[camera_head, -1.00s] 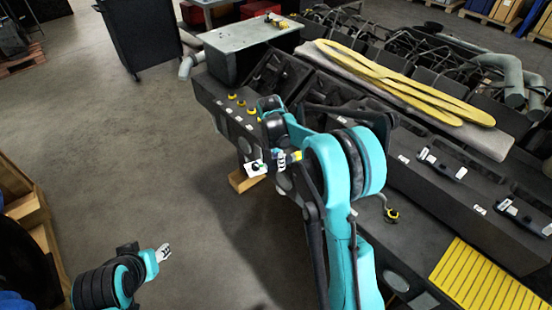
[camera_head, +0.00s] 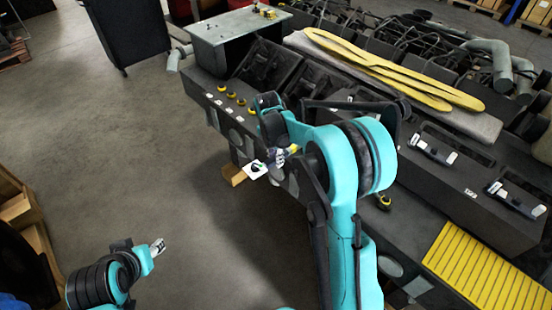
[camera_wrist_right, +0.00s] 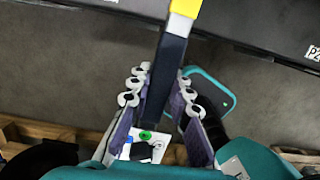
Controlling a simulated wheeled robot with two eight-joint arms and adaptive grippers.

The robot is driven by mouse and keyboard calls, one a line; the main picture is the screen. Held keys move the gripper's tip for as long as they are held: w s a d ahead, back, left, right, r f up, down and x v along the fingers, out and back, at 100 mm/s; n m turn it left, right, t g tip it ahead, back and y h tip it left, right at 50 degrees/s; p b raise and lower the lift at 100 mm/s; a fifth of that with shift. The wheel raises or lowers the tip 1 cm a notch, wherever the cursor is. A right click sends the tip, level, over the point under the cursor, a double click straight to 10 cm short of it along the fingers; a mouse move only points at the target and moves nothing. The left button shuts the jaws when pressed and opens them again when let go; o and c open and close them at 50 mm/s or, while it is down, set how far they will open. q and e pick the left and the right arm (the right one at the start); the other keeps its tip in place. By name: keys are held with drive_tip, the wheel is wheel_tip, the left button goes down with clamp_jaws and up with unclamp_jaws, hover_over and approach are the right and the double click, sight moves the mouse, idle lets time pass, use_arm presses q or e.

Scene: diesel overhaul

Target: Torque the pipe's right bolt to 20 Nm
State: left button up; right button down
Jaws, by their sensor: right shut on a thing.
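My right gripper (camera_head: 276,162) is at the near side of the long dark engine block (camera_head: 450,205). In the right wrist view its fingers (camera_wrist_right: 160,95) are shut on a tool (camera_wrist_right: 167,75) with a dark handle and a yellow section, which points away from the palm. In the head view a small yellow part of the tool (camera_head: 293,149) shows beside the gripper. The tool's far end is out of the wrist view. My left gripper (camera_head: 157,248) is low at the left over the floor, too small to judge its fingers. I cannot make out the pipe's right bolt.
Several yellow-and-black pieces (camera_head: 230,95) line the block's left end, and another (camera_head: 384,201) sits nearer. Yellow straps (camera_head: 390,72) lie on a grey pad. A wooden block (camera_head: 233,174) is under the engine's edge.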

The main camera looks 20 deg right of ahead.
drive_tip(key=shift+w+a, duration=0.15)
drive_tip(key=shift+w, duration=0.25)
drive_tip(key=shift+w, duration=0.15)
drive_tip(key=shift+w+a+m, duration=0.1)
drive_tip(key=shift+w+m, duration=0.2)
idle(0.3)
drive_tip(key=shift+w+a+m, duration=0.1)
drive_tip(key=shift+w+m, duration=0.2)
drive_tip(key=shift+w, duration=0.15)
drive_tip(key=shift+w, duration=0.1)
drive_tip(key=shift+w+m, duration=0.3)
drive_tip(key=shift+w, duration=0.05)
idle(0.4)
